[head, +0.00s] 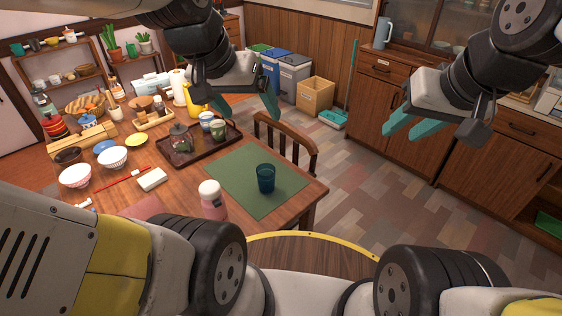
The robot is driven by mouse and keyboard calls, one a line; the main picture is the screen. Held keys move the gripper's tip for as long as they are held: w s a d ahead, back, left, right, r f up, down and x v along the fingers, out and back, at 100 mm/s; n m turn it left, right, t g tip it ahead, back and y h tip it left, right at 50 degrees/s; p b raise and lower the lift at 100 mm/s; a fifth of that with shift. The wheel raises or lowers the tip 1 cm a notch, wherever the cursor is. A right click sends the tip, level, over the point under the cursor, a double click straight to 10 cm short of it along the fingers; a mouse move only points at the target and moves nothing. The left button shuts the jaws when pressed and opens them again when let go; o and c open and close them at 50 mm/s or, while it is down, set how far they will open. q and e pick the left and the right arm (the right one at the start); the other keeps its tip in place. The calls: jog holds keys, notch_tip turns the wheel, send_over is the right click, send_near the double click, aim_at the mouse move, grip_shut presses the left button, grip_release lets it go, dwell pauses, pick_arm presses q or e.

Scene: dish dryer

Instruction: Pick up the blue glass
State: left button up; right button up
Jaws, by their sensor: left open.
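The blue glass (265,179) is a dark blue tumbler. It stands upright on the green placemat (238,182) at the near right of the wooden table. My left gripper (268,103) is open and empty, in the air above the far side of the table. In the picture it is above the glass and clearly apart from it. My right gripper (398,120) hangs in the air to the right of the table, far from the glass. Its two teal fingers show a gap with nothing between them.
A pink-and-white bottle (212,201) stands left of the glass. A dark tray (186,152) with a teapot and cups lies beyond the placemat. Bowls (75,176) crowd the table's left side. A chair (291,140) stands at the right edge.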

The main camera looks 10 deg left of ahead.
pick_arm(q)
jog(key=w+f+m+g, duration=0.1)
jog(key=w+f, duration=0.3)
jog(key=w, duration=0.4)
jog(key=m+g+y, duration=0.2)
jog(key=m+g, duration=0.2)
send_over(266, 178)
jog(key=w, duration=0.2)
notch_tip(266, 178, down, 21)
jog(key=shift+m+g, duration=0.3)
jog(key=shift+m, duration=0.1)
jog(key=f, duration=1)
jog(key=w+f, duration=0.1)
jog(key=f, duration=0.4)
jog(key=shift+w+a+f, duration=0.1)
jog(key=shift+a+f, duration=0.1)
jog(key=shift+a, duration=0.15)
jog(key=c, duration=1.6)
